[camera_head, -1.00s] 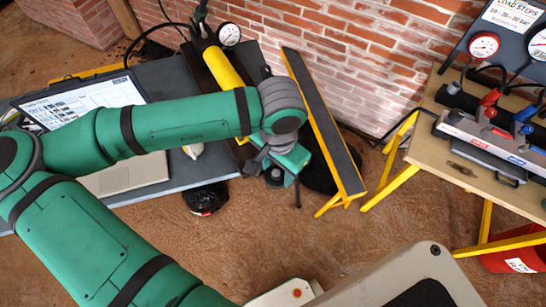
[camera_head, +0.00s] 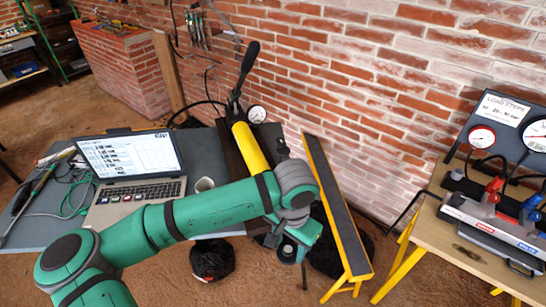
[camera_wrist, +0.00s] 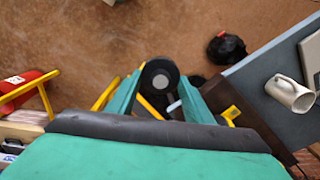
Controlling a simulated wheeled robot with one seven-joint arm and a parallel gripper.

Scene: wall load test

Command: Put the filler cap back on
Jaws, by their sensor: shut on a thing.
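A yellow pump (camera_head: 250,150) with a black lever handle lies on the grey bench, a round gauge (camera_head: 257,114) by its far end. My gripper (camera_head: 292,238) is beyond the bench's front right corner, apart from the pump and above the floor. It is shut on a dark round piece (camera_head: 287,248), which looks like the filler cap. In the wrist view my gripper's green fingers (camera_wrist: 160,76) hold this black disc (camera_wrist: 160,68) with a grey centre between their tips. The filler opening cannot be made out; my arm hides part of the pump's near end.
A black bag (camera_head: 212,260) lies below. A yellow-edged dark beam (camera_head: 338,205) stands close right. A wooden table (camera_head: 450,235) with gauges is farther right.

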